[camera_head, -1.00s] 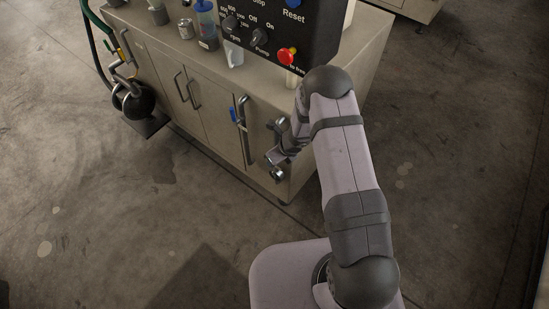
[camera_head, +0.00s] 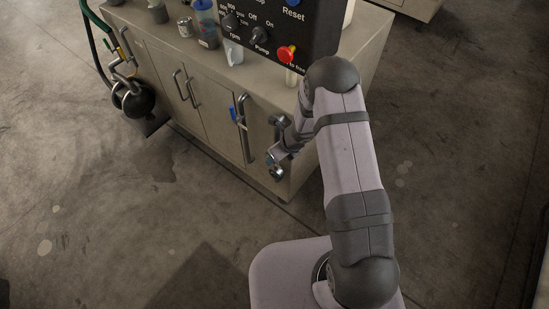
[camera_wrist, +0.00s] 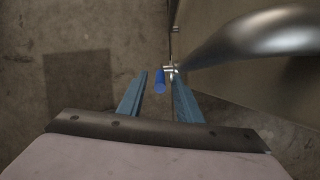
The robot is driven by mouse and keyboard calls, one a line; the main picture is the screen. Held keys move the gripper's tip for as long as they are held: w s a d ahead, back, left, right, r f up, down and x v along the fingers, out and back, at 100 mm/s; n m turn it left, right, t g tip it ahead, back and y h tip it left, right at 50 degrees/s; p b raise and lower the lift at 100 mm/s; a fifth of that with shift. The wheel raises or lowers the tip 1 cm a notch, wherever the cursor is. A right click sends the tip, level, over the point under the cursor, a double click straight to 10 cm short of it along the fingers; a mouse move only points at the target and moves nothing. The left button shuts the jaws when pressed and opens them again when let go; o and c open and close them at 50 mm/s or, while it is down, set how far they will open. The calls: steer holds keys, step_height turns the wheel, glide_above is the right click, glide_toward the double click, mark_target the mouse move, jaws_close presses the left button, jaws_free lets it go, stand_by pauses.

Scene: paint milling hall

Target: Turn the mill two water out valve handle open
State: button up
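In the wrist view a short blue valve handle (camera_wrist: 160,80) sits on a small silver fitting beside a thick curved metal pipe (camera_wrist: 255,32). My gripper (camera_wrist: 156,75) is open, its two blue-grey fingers lying left and right of the handle in the picture; contact cannot be told. A blue handle (camera_head: 232,114) on a vertical metal pipe (camera_head: 242,128) shows on the cabinet front, left of my wrist. I cannot tell whether both views show the same handle.
The cabinet (camera_head: 205,115) has door handles (camera_head: 193,93) on its front. A black control panel (camera_head: 275,32) with a red button (camera_head: 286,54) stands above. Containers (camera_head: 205,25) stand on top. A green hose (camera_head: 88,45) hangs at the left. The floor in front is clear.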

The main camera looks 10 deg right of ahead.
steer(key=shift+p+v, duration=0.3)
steer(key=shift+v, duration=2.25)
steer(key=shift+d+b, duration=0.15)
steer(key=shift+b, duration=0.15)
jaws_close()
steer(key=s+d+r+n+t+y+b, duration=0.1)
steer(key=s+d+n+b, duration=0.3)
steer(key=b, duration=0.9)
steer(key=s+d+y, duration=0.1)
steer(key=s+d, duration=0.1)
steer(key=d, duration=0.2)
steer(key=shift+d+r+n+y+b, duration=0.25)
steer(key=shift+r+n+y+b, duration=0.05)
